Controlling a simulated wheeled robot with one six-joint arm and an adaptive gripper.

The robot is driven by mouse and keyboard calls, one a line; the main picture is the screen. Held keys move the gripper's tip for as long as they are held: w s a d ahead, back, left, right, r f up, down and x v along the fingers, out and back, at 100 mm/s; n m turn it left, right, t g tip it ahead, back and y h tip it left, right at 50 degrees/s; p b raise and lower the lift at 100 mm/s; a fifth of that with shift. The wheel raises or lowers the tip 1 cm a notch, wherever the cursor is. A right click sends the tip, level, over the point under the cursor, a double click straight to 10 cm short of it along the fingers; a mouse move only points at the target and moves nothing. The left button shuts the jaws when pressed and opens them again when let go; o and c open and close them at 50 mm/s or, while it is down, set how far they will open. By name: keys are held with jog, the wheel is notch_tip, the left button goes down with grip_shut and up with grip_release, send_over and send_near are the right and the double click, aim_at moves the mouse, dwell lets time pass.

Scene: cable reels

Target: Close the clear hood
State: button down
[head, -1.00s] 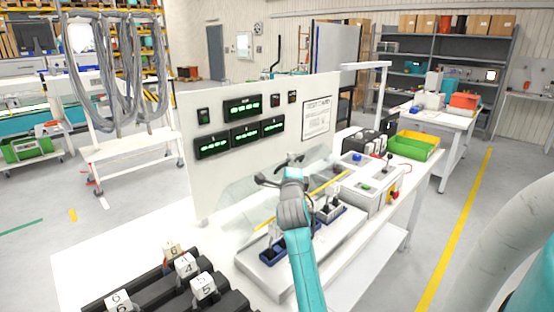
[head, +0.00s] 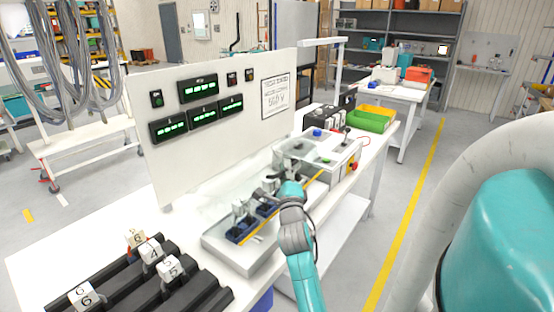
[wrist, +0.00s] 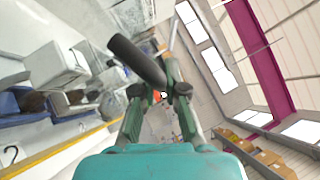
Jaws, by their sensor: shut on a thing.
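The clear hood (head: 235,187) is a faint see-through sheet over the grey tray (head: 222,252) on the white bench, in front of the upright panel. It is low over the tray; whether its edge touches the tray I cannot tell. My gripper (head: 266,190) is above the tray, reaching in from the front right. In the wrist view my gripper (wrist: 158,92) is shut on a dark round bar, which looks like the hood's handle (wrist: 134,58). Blue-based fixtures (head: 240,229) stand in the tray, partly hidden by my arm.
A control box (head: 335,165) with a red button stands right of the tray. Numbered black reel rails (head: 160,285) lie at the front left. A panel with green displays (head: 215,125) rises behind. Green and yellow bins (head: 372,118) are at the bench's far end. Floor right of the bench is clear.

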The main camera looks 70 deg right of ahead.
jog(key=shift+s+a+f, duration=0.15)
jog(key=shift+s+f, duration=0.4)
jog(key=shift+s, duration=0.05)
jog(key=shift+s+a+f, duration=0.15)
jog(key=shift+s+f, duration=0.4)
jog(key=shift+s, duration=0.05)
jog(key=c, duration=1.5)
grip_release()
jog(key=v, duration=1.2)
